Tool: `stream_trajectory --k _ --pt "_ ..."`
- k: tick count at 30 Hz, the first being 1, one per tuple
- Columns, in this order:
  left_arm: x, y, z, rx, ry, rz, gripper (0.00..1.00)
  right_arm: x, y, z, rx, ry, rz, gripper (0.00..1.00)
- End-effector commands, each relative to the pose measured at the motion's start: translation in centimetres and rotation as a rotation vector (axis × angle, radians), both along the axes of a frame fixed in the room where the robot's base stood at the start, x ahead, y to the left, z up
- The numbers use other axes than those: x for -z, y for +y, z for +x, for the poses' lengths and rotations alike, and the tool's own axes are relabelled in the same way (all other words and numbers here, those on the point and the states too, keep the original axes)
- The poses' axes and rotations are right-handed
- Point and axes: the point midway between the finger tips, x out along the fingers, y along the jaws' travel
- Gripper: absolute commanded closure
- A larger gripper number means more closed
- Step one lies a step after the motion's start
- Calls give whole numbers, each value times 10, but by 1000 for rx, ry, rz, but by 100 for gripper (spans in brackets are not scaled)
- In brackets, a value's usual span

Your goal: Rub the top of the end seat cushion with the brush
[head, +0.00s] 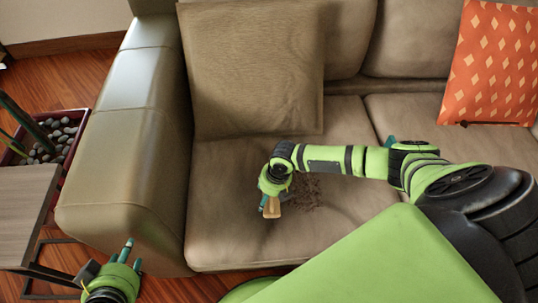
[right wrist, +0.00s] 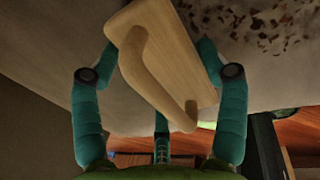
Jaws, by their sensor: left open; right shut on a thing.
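The end seat cushion (head: 230,225) is the beige left seat of the sofa. A patch of dark crumbs (head: 306,190) lies on its top, just right of my right gripper; the crumbs also show in the right wrist view (right wrist: 260,25). My right gripper (head: 270,207) is over the cushion, shut on the wooden brush (head: 273,208). In the right wrist view the brush (right wrist: 165,60) has a pale wooden back and a looped handle between the teal fingers. Its bristles are hidden, so I cannot tell whether it touches the cushion. My left gripper (head: 127,255) is open and empty, low beside the armrest.
The sofa's armrest (head: 130,150) stands left of the cushion. A beige pillow (head: 252,70) leans on the backrest, and an orange patterned pillow (head: 492,65) is at the right. A small table (head: 25,210) and a planter with stones (head: 60,138) are at the left.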

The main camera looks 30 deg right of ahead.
Motion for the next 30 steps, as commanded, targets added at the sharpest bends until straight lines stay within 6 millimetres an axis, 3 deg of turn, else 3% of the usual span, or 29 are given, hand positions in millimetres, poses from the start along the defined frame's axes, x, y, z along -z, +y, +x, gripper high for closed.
stream_trajectory --k 30 --pt "42 0 0 0 0 0 58 3 -26 55 2 -3 0 52"
